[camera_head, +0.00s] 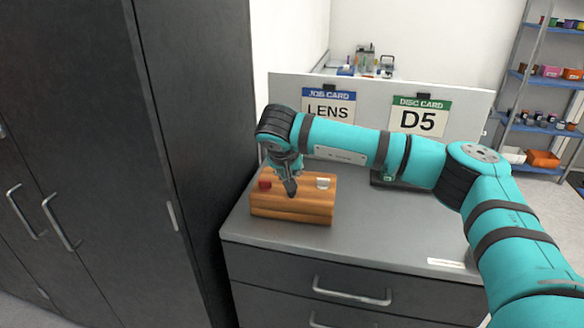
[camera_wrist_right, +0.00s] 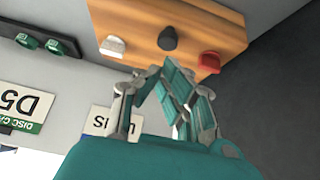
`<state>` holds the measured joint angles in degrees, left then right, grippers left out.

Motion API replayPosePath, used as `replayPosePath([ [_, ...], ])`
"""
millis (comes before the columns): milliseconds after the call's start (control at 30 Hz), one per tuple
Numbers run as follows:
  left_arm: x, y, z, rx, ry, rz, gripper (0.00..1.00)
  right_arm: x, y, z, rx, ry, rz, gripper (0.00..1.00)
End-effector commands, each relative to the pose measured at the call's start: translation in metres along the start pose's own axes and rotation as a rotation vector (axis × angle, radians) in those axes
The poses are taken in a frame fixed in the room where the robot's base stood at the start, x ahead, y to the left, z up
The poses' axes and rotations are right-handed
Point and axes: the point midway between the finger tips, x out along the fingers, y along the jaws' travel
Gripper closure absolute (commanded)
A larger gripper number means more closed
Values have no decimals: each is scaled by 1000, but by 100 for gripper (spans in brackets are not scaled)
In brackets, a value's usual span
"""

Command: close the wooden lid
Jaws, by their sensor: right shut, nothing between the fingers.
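The wooden box (camera_head: 292,211) sits at the left of the grey countertop, near the dark cabinet. A seam runs along its front, and its top lies flat, so the lid looks down. The top (camera_wrist_right: 135,17) carries a white knob (camera_wrist_right: 113,46), a dark knob (camera_wrist_right: 168,38) and a red knob (camera_wrist_right: 209,62). My right gripper (camera_head: 287,172) points down over the box, close to the dark knob (camera_head: 291,189); I cannot tell whether they touch. In the right wrist view its fingers (camera_wrist_right: 165,85) are together, with nothing between them. My left gripper is out of view.
A tall dark cabinet (camera_head: 200,130) stands left of the counter (camera_head: 370,235). A panel behind carries a LENS card (camera_head: 328,108) and a D5 card (camera_head: 420,117). A dark holder with green parts (camera_wrist_right: 48,43) stands to the right of the box. The counter's front is clear.

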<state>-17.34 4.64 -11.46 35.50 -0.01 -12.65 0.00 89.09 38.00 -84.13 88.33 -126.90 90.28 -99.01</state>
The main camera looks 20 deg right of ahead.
Motion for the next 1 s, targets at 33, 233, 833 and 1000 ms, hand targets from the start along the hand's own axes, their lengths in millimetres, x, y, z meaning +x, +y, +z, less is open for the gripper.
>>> replayPosePath([
  [33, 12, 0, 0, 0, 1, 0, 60, 8, 0, 9, 0, 1, 0, 100],
  [233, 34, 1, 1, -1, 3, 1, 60, 18, 0, 26, -1, 12, -1, 100],
  [833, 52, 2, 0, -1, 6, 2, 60, 24, 0, 38, 0, 135, 2, 100],
  [1000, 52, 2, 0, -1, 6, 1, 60, 24, 0, 38, 0, 134, 2, 100],
])
